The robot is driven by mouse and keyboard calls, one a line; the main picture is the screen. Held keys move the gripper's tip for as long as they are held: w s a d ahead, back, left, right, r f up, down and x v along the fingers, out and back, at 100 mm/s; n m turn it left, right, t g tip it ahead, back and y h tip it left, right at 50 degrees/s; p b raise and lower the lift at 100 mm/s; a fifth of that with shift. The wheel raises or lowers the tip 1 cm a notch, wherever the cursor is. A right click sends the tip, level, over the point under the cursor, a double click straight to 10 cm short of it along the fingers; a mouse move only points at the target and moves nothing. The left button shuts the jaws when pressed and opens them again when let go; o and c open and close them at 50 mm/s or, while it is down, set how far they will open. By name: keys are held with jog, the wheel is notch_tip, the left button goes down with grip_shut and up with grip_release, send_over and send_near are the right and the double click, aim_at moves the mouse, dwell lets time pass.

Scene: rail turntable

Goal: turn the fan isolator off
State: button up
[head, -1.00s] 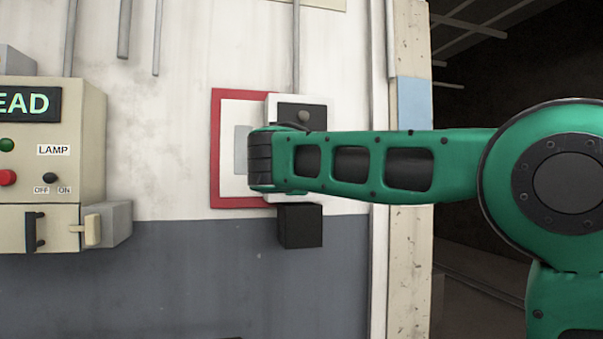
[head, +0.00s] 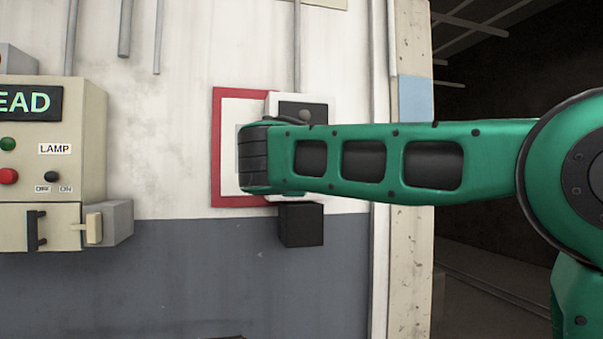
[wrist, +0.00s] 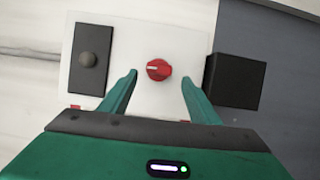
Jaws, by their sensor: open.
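A red rotary knob with a pale pointer line (wrist: 159,70) sits on a white box (wrist: 140,35) in the wrist view; I take it for the fan isolator, but no label is readable. My gripper (wrist: 159,82) is open, its two green fingers on either side of the knob and apart from it in the picture. How far the fingertips are from the box face I cannot tell. In the head view the white box (head: 330,108) shows at its top, and my arm hides the knob and the gripper.
A dark plate with a round grey button (wrist: 90,60) and a black block (wrist: 234,81) flank the knob. A red-bordered panel (head: 217,150) is behind the box. A cream control box marked LAMP (head: 85,135) stands left. A dark opening lies to the right.

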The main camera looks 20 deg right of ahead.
jog(key=v, duration=0.7)
jog(key=shift+w+d+f, duration=0.1)
jog(key=shift+f, duration=0.05)
